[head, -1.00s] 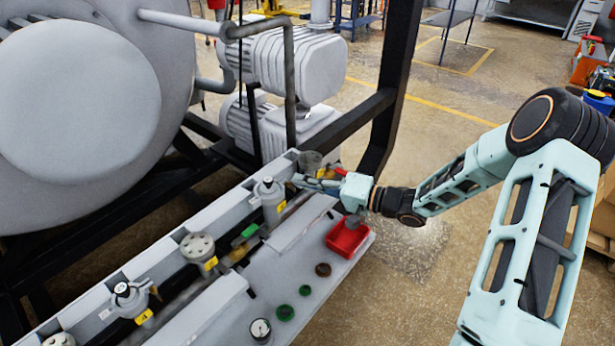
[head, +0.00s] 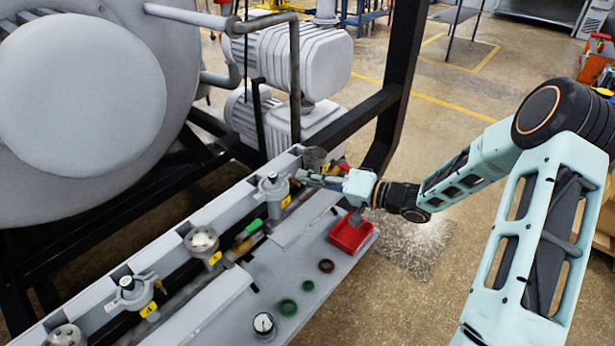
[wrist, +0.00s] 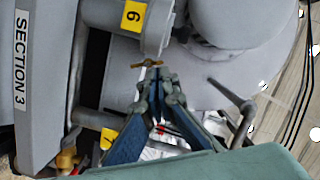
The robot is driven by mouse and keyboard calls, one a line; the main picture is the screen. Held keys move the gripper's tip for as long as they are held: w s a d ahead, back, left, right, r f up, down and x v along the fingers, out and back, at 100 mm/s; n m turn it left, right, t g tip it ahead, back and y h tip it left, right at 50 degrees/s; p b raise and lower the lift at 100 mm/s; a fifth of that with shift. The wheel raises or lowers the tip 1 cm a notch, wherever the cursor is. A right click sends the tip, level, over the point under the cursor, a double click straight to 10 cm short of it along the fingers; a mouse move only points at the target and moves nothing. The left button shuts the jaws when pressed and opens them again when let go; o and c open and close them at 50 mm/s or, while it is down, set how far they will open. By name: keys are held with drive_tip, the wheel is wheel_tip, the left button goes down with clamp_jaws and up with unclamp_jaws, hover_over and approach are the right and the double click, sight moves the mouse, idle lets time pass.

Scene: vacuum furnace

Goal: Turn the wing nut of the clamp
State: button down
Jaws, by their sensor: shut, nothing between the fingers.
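The brass wing nut (wrist: 148,64) shows in the wrist view just beyond my fingertips, below a grey cylindrical fitting (wrist: 118,14) with a yellow label 6. In the head view a grey clamped fitting (head: 271,188) with a yellow tag stands on the rail, left of my gripper (head: 303,177). The wing nut is too small to make out there. My gripper's fingers (wrist: 154,92) meet at their tips in the wrist view and hold nothing. The tips are close to the wing nut; I cannot tell whether they touch it.
Other fittings (head: 202,243) stand along the rail to the left. The bench holds a red tray (head: 351,234), green rings (head: 287,307), a brown ring (head: 326,266) and a gauge (head: 263,325). A black frame post (head: 397,80) rises behind my gripper.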

drive_tip(key=shift+s+a+r+n, duration=0.1)
drive_tip(key=shift+n, duration=0.5)
drive_tip(key=n+h+b, duration=0.1)
drive_tip(key=n, duration=0.1)
drive_tip(key=s+a+n+t+h+b, duration=0.1)
drive_tip(key=n, duration=0.2)
drive_tip(key=n+b, duration=0.1)
drive_tip(key=n, duration=0.1)
drive_tip(key=shift+s+a+n+t+h+b, duration=0.2)
drive_tip(key=shift+s+n+t+h+b, duration=0.1)
drive_tip(key=shift+s+t+h, duration=0.1)
drive_tip(key=shift+s+a, duration=0.1)
drive_tip(key=shift+r, duration=0.1)
idle(0.6)
